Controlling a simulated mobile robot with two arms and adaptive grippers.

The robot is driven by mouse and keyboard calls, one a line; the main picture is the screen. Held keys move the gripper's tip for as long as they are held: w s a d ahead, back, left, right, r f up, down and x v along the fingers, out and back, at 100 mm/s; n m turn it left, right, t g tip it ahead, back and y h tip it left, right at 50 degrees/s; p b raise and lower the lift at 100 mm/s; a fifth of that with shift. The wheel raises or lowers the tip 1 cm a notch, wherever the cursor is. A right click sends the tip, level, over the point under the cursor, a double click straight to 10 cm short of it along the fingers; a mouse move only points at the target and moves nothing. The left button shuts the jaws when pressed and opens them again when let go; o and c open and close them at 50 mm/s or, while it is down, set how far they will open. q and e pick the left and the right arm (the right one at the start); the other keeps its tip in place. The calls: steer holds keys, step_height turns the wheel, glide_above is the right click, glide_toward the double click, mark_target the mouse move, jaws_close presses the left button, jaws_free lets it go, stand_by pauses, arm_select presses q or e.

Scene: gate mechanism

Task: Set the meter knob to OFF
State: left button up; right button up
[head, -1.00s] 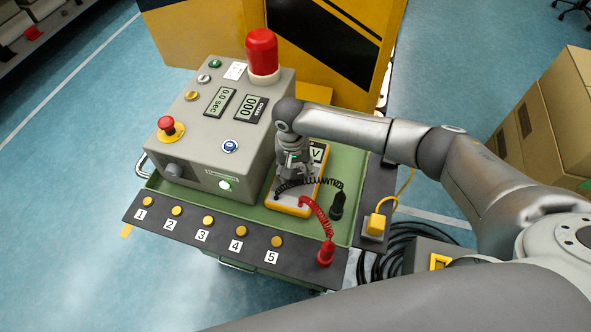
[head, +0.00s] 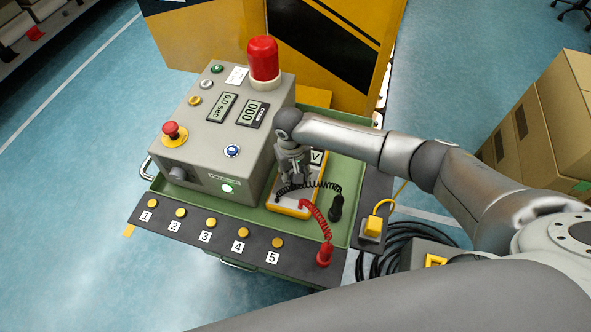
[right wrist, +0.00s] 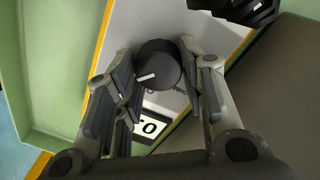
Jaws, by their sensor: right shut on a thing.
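The meter (head: 285,208) is a yellow-edged box with a pale face, lying in the green tray beside the grey control box. Its round black knob (right wrist: 157,66) has a white pointer line and shows in the right wrist view. My right gripper (right wrist: 160,72) is shut on the knob, with a finger on each side of it. In the head view my right gripper (head: 292,178) comes down over the meter and hides the knob there. The meter's display (right wrist: 152,126) is partly hidden by a finger. The knob's position labels are mostly unreadable. My left gripper is out of view.
A coiled black lead and probe (head: 336,207) and a coiled red lead and probe (head: 324,254) lie close to the meter. The grey control box (head: 225,145) stands left of my right gripper. A yellow plug (head: 373,227) sits at the right.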

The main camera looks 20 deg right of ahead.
steer(key=n+p, duration=0.1)
steer(key=n, duration=0.2)
steer(key=shift+s+n+p, duration=0.1)
steer(key=shift+n+p, duration=0.2)
steer(key=shift+p, duration=0.1)
steer(key=shift+a+n+p, duration=0.1)
steer(key=shift+n+p, duration=0.55)
steer(key=shift+n, duration=1.35)
steer(key=shift+t, duration=0.3)
steer(key=o, duration=1)
step_height(320, 180, up, 12)
steer(key=shift+s+a, duration=0.25)
steer(key=shift+s, duration=0.05)
